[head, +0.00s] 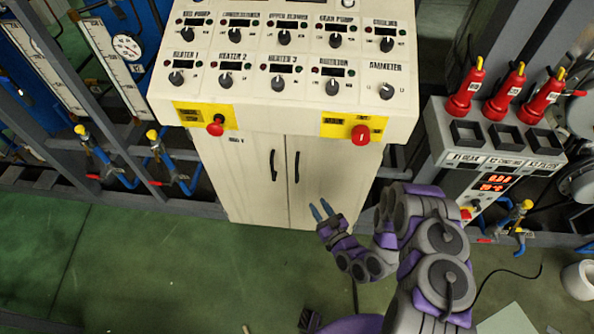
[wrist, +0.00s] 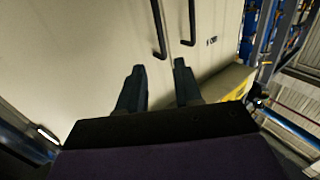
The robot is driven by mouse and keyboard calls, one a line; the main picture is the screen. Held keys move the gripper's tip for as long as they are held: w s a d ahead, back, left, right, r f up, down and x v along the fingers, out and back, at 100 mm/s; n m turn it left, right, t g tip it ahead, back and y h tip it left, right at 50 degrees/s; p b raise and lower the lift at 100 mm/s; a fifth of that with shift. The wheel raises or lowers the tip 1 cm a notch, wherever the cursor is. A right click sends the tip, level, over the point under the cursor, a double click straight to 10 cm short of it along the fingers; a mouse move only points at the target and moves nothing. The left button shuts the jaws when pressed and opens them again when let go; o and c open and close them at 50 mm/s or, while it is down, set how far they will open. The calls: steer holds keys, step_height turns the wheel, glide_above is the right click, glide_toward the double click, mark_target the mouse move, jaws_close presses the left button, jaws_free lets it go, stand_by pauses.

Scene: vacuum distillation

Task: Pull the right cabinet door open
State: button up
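The cream cabinet has two doors with black vertical bar handles near the middle seam. The right cabinet door (head: 336,172) looks shut in the head view. Its handle (head: 297,167) is just right of the seam; in the wrist view it appears to be the left-hand bar (wrist: 158,30). The left door's handle (head: 273,165) is beside it. My gripper (head: 322,210) is in front of the right door's lower part, below and right of its handle. In the wrist view its two fingers (wrist: 159,68) are apart, with nothing between them, short of the handles.
A control panel with knobs (head: 285,60) and two red buttons (head: 215,126) (head: 360,135) overhangs the doors. A unit with red plugs (head: 495,160) stands right of my arm. Blue pipes (head: 170,165) are at left. The green floor (head: 150,260) in front is mostly clear.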

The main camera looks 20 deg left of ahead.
mark_target(297, 173)
steer(key=b+x, duration=0.5)
steer(key=x, duration=1.2)
jaws_close()
